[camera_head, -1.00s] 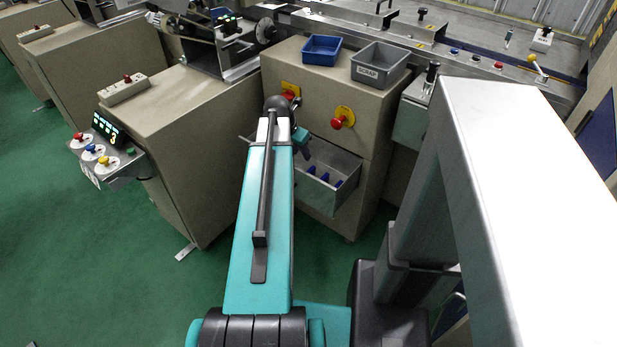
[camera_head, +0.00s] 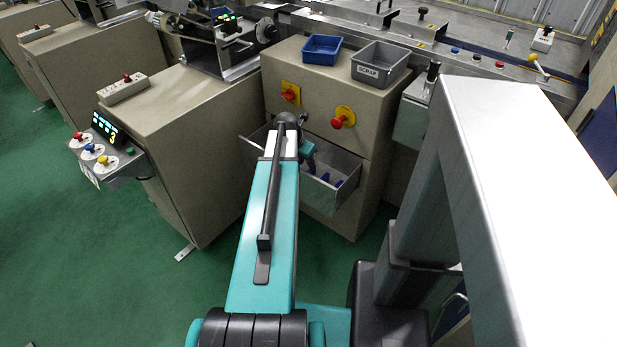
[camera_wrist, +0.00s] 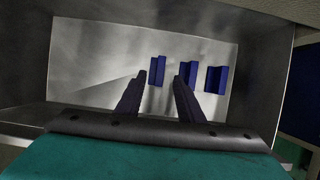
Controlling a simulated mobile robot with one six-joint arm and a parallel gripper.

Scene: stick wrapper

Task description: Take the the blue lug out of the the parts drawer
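The parts drawer (camera_head: 345,206) stands open from the grey cabinet, an open metal box. In the wrist view its bare floor (camera_wrist: 90,60) shows several blue lugs in a row: one (camera_wrist: 158,70) at the left, one (camera_wrist: 188,74) in the middle and one (camera_wrist: 216,79) at the right. In the head view blue lugs (camera_head: 338,183) show only in part, near the drawer's right end. My gripper (camera_wrist: 160,82) is open and empty, pointing down over the drawer. The left lug appears between its fingertips; the middle lug is just right of the right fingertip. The height gap is unclear.
A blue bin (camera_head: 321,49) and a grey scrap bin (camera_head: 380,64) stand on the cabinet top. A red knob (camera_head: 338,121) on a yellow plate and a red switch (camera_head: 290,94) are on the cabinet front above the drawer.

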